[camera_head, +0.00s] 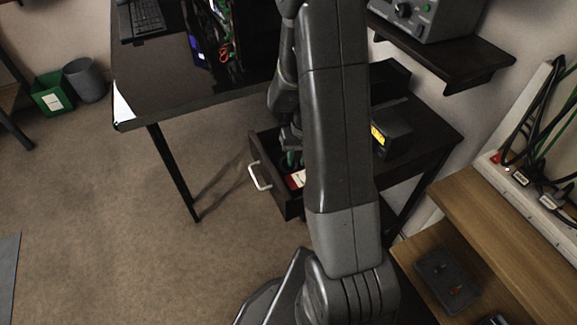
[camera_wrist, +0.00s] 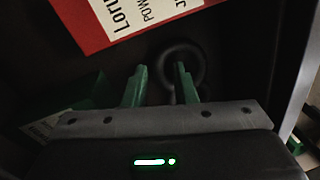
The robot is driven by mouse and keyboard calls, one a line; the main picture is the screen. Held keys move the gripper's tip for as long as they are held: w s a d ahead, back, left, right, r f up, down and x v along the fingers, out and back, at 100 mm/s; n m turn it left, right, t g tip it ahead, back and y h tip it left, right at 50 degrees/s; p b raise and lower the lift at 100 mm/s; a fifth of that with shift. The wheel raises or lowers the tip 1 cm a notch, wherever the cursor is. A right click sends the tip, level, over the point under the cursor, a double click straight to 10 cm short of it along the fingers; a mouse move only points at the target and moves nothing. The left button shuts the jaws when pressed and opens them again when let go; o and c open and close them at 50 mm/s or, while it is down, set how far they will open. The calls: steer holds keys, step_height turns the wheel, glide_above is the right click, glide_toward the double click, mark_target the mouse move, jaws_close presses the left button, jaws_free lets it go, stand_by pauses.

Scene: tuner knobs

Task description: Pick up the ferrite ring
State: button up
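The ferrite ring (camera_wrist: 165,52) is a dark ring in the wrist view, inside the dark drawer, close beyond my fingers. My gripper (camera_wrist: 158,68) has two green fingers, held apart. The right finger overlaps the ring's opening in the picture; the left finger is just left of the ring's left side. I cannot tell whether the fingertips touch the ring or how deep they reach. In the head view my gripper is low in the open drawer (camera_head: 289,204), largely hidden by my arm. The ring is not visible there.
A red box with a white label (camera_wrist: 85,22) lies beside the ring. A dark green-sided item (camera_wrist: 92,92) is at the left. The drawer's pale handle (camera_head: 259,177) faces left. A dark device with a yellow display (camera_head: 393,128) stands on the desk above.

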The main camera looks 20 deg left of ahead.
steer(key=shift+f, duration=0.15)
jaws_close()
